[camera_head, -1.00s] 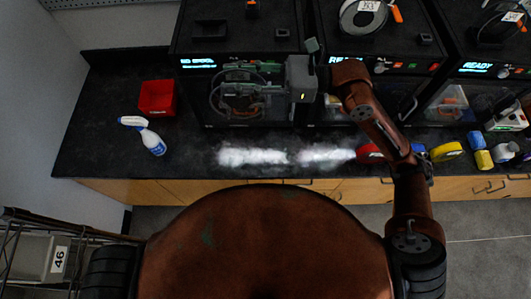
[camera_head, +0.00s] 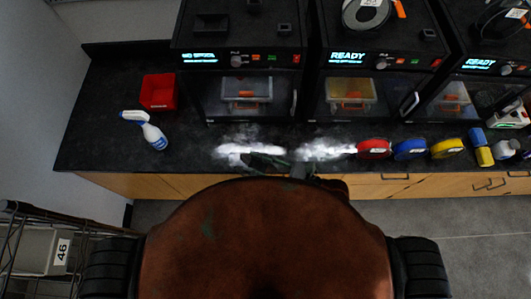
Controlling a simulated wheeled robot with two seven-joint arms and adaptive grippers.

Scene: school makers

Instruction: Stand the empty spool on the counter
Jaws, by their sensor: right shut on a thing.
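The black counter (camera_head: 95,140) runs across the view below a row of printers. My right gripper (camera_head: 254,160) is low at the counter's front edge, in front of the left printer, partly hidden behind my own body. Its fingers point left and look closed. The empty spool cannot be made out clearly now; at the gripper it is lost against the dark counter and the bright glare. My left gripper is not in view.
A red bin (camera_head: 158,92) and a spray bottle (camera_head: 147,130) stand on the left of the counter. Red (camera_head: 374,149), blue (camera_head: 409,149) and yellow (camera_head: 447,148) spools stand on the right. The left printer (camera_head: 245,92) reads NO SPOOL. Counter between bottle and gripper is clear.

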